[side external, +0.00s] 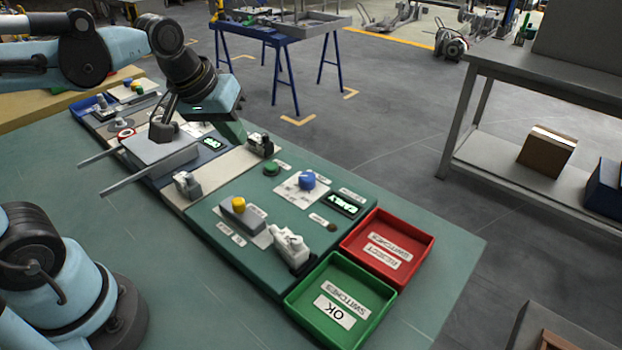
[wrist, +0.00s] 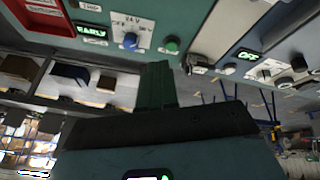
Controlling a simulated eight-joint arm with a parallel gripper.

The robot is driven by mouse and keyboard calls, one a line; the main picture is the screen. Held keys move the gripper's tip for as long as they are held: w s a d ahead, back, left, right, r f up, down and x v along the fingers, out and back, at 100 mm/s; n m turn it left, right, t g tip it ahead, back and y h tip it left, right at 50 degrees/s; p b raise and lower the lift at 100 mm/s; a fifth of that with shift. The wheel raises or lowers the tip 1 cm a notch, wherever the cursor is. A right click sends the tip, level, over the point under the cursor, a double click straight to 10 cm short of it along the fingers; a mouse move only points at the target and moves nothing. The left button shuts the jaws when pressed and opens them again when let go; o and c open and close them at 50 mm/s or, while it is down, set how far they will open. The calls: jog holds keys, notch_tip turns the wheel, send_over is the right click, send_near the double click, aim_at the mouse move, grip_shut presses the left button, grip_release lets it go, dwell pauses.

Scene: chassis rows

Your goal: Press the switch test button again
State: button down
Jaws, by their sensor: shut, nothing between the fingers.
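The green test panel (side external: 235,240) lies on the bench with a blue knob (side external: 307,180), a green button (side external: 272,168) and a yellow button (side external: 238,204) on a grey block. Its display (side external: 345,204) reads "EARLY". A pale switch-like part (side external: 290,245) sits in a dark holder at its front. The small labels are too blurred to tell which button is the switch test button. My gripper (side external: 236,133) is shut and empty, above the far left of the panel. In the wrist view its green fingers (wrist: 157,85) point toward the green button (wrist: 171,45), apart from it.
A red reject tray (side external: 427,237) and a green OK tray (side external: 375,312) stand at the panel's right end. A second panel with an "OFF" display (side external: 213,143) and a grey box with two rods (side external: 160,155) lie to the left. Small clamp-like parts (side external: 187,185) stand between the panels.

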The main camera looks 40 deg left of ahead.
jog(key=w+a+r+n+g, duration=0.2)
jog(key=w+n, duration=0.3)
jog(key=n, duration=0.1)
jog(key=n+g, duration=0.3)
jog(key=n, duration=0.4)
send_over(271, 165)
jog(key=shift+f, duration=0.1)
notch_tip(271, 165, down, 14)
jog(key=shift+r, duration=0.1)
dwell(0.5)
jog(key=shift+f, duration=1.1)
jog(key=shift+r, duration=0.15)
notch_tip(271, 165, up, 14)
